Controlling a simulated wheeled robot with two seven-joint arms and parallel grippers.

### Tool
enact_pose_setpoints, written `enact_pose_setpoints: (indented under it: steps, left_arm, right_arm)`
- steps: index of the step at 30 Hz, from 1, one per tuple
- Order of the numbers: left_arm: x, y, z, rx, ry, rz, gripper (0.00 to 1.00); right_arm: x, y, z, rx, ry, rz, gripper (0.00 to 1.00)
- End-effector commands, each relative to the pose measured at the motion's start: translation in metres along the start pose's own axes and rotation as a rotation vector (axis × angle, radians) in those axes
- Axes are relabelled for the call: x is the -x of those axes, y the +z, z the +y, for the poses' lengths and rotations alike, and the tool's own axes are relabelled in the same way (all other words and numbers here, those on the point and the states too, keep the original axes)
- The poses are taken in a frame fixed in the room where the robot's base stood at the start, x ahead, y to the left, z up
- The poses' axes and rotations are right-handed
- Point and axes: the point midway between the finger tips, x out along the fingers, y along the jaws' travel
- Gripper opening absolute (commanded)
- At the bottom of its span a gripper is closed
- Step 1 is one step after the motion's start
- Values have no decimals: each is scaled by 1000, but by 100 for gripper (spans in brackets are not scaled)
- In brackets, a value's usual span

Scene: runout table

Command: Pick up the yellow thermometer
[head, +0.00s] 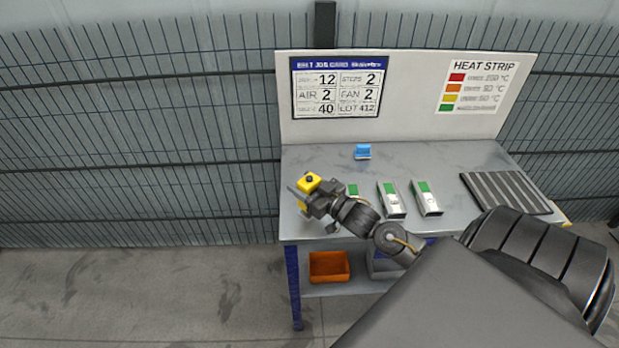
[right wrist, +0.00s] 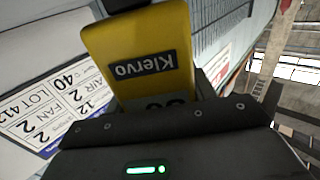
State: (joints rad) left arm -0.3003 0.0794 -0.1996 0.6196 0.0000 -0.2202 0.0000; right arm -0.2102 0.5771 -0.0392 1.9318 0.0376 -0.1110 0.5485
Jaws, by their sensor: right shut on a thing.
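The yellow thermometer (head: 308,183) is held at the left end of the table, in the fingers of my right gripper (head: 306,194). In the right wrist view the thermometer (right wrist: 140,60) fills the upper middle, with a black "Klervo" label on its yellow body. My right gripper (right wrist: 160,125) is shut on it. The thermometer appears raised above the table top, but the exact gap is hard to tell. Its lower part is hidden by the gripper. My left gripper is not in view.
The grey table (head: 430,160) carries a blue item (head: 362,152) at the back, several metal pieces with green tops (head: 427,198), and a dark ribbed mat (head: 505,193) at right. A back panel (head: 410,90) stands behind. An orange bin (head: 329,266) sits on the lower shelf.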

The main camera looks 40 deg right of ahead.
Motion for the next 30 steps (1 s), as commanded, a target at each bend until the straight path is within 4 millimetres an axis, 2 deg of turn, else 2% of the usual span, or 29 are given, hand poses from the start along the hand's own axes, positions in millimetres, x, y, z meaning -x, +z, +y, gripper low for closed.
enact_pose_setpoints:
  steps: [11,16,24,29,30]
  left_arm:
    - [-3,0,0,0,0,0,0]
    - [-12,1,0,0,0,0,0]
    - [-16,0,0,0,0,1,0]
    - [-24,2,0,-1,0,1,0]
    - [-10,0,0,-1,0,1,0]
  right_arm:
    - [0,-6,0,2,0,3,28]
    - [0,-30,0,4,-1,8,28]
    - [51,-95,-19,4,-5,4,28]
    - [92,-109,-33,0,-4,-1,28]
    - [100,-120,-36,-4,-1,-3,28]
